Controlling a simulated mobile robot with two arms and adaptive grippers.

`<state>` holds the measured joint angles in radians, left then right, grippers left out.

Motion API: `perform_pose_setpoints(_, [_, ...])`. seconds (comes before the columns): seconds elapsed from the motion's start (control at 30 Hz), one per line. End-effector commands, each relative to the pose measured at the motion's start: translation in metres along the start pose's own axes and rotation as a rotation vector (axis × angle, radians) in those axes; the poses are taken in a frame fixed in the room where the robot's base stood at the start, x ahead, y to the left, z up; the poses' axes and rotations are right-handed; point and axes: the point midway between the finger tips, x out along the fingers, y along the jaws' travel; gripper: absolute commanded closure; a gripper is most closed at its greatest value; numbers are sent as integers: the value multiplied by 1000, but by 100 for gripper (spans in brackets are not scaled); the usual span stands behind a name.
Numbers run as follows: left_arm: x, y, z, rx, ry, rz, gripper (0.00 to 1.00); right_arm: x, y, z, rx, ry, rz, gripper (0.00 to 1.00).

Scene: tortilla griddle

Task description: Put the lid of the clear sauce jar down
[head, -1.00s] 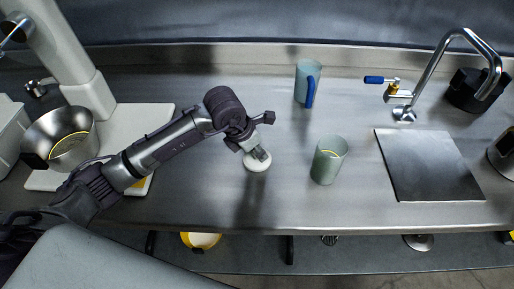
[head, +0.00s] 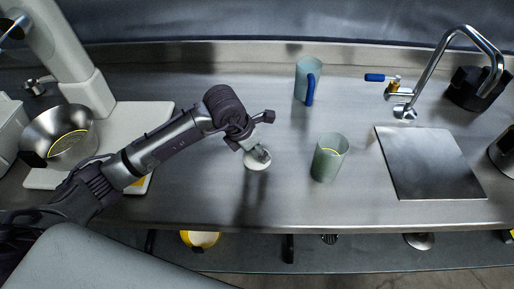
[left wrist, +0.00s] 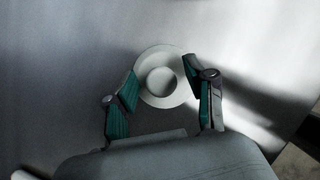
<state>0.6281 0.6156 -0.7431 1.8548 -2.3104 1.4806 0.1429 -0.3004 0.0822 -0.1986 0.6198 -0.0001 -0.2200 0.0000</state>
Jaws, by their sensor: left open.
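The white round lid (head: 257,164) lies on the steel counter, under my left gripper (head: 258,154). In the left wrist view the lid (left wrist: 148,92) shows a raised round knob in its middle. The fingers of my left gripper (left wrist: 164,100) are open, one on each side of the knob, with gaps visible between them and it. The clear sauce jar (head: 327,158), greenish and see-through, stands upright and open to the right of the lid. My right gripper is not in view.
A clear pitcher with a blue handle (head: 307,82) stands behind the jar. A steel sink cover (head: 430,163) and a tap (head: 404,111) are at the right. A steel bowl (head: 60,140) sits on a white mixer at the left. The counter's front edge runs close below the lid.

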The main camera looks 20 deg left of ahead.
Motion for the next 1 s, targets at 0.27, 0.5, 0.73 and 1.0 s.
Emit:
perform_pose_setpoints(0.27, [-52,2,2,2,-5,5,45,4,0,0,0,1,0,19])
perform_pose_setpoints(0.5, [-101,1,2,1,-3,4,45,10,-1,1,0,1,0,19])
perform_pose_setpoints(0.73, [-123,0,2,0,-2,0,45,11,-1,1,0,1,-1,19])
perform_pose_setpoints(1.0, [-125,0,2,0,-1,0,45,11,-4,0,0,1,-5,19])
